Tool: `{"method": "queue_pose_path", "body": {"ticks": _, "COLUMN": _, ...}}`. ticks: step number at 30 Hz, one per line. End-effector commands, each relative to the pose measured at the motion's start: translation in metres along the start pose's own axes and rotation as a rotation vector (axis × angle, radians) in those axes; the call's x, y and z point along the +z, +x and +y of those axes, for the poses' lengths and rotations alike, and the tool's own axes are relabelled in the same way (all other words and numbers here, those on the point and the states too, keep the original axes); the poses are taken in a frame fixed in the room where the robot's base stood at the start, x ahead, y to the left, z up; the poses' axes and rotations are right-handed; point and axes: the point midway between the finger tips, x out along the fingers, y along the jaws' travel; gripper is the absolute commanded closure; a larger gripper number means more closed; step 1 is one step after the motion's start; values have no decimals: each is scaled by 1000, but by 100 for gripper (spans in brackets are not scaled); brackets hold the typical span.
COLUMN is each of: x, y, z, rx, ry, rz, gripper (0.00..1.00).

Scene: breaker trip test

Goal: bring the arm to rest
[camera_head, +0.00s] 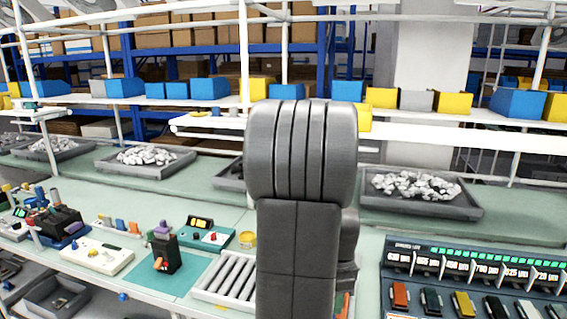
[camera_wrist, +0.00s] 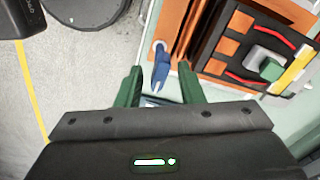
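My gripper (camera_wrist: 159,80) shows in the wrist view with its two green fingers spread apart and nothing visibly clamped between them. A blue peg-like part (camera_wrist: 160,66) lies just past the fingertips, beside an orange panel; I cannot tell how far below the fingers it is. A black and orange device (camera_wrist: 262,50) with red wires and a green button on a grey block is to the right of the fingers. In the head view my own grey arm stands upright in the middle and hides part of the bench; my gripper is not visible there.
The green bench (camera_head: 100,190) carries a roller tray (camera_head: 222,281), a small black device (camera_head: 167,250) and a rack of coloured modules with lit displays (camera_head: 470,265). Grey trays of silvery pieces (camera_head: 415,187) stand behind. Grey floor (camera_wrist: 80,75) is open at left in the wrist view.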

Motion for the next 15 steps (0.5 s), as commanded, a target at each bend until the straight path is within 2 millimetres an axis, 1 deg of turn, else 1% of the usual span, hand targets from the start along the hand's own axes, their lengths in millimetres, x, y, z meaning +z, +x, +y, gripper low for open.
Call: {"method": "queue_pose_path", "body": {"ticks": 15, "x": 0, "y": 0, "z": 0, "rx": 0, "ry": -422, "rz": 0, "gripper": 65}}
